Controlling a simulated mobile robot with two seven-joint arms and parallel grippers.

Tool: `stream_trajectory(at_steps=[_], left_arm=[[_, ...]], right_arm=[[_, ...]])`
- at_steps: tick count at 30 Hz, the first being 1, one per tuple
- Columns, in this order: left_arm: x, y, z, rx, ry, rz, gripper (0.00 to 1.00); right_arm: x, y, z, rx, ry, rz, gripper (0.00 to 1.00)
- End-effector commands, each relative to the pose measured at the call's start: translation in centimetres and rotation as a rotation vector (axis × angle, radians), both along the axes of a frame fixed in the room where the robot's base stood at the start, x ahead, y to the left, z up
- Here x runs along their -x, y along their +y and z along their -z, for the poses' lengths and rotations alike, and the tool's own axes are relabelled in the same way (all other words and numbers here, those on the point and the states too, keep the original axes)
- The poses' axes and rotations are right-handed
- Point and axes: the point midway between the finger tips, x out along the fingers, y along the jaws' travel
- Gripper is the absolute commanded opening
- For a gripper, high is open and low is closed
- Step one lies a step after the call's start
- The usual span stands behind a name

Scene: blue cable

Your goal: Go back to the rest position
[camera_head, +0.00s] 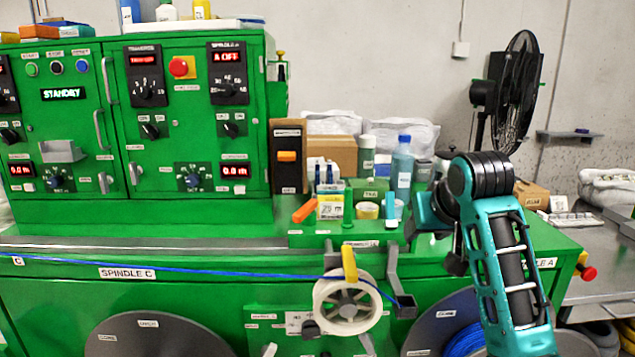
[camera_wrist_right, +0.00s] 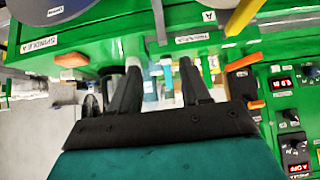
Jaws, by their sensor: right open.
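My right arm (camera_head: 505,255) rises at the right of the head view, its teal links folded in front of the green machine. My right gripper (camera_wrist_right: 160,64) is open in the wrist view, with two dark fingers apart and nothing between them; its fingers are hard to make out in the head view. The blue cable (camera_head: 200,270) runs along the machine's front from the left edge, past the white reel (camera_head: 347,303), to the grey bracket (camera_head: 402,302). More blue cable (camera_head: 462,340) is wound on the right spool, partly hidden by my arm. My left gripper is not in view.
Bottles (camera_head: 402,165), an orange-handled tool (camera_head: 304,210) and small boxes stand on the machine's ledge left of my arm. A black fan (camera_head: 515,95) stands behind on the right. A grey side table (camera_head: 590,285) and a red knob (camera_head: 587,272) lie right of my arm.

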Motion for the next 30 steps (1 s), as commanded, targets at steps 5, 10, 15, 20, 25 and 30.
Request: stream_trajectory(at_steps=[5, 10, 15, 20, 25, 30], left_arm=[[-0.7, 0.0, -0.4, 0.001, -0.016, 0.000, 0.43], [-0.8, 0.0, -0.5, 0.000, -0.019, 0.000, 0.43], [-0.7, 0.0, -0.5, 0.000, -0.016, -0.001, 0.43], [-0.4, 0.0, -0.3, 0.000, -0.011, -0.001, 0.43], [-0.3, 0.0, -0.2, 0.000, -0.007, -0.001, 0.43], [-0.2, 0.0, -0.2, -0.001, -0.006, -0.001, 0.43]], right_arm=[[0.6, -0.3, 7.4, 0.008, -0.018, -0.012, 0.47], [2.9, -0.4, 15.5, 0.015, -0.054, -0.033, 0.47], [7.4, -0.3, 23.0, 0.022, -0.095, -0.064, 0.47], [13.1, -0.1, 28.7, 0.022, -0.131, -0.098, 0.47], [20.2, 0.4, 32.8, 0.014, -0.171, -0.136, 0.47], [25.7, 0.8, 34.5, 0.000, -0.206, -0.162, 0.47]])
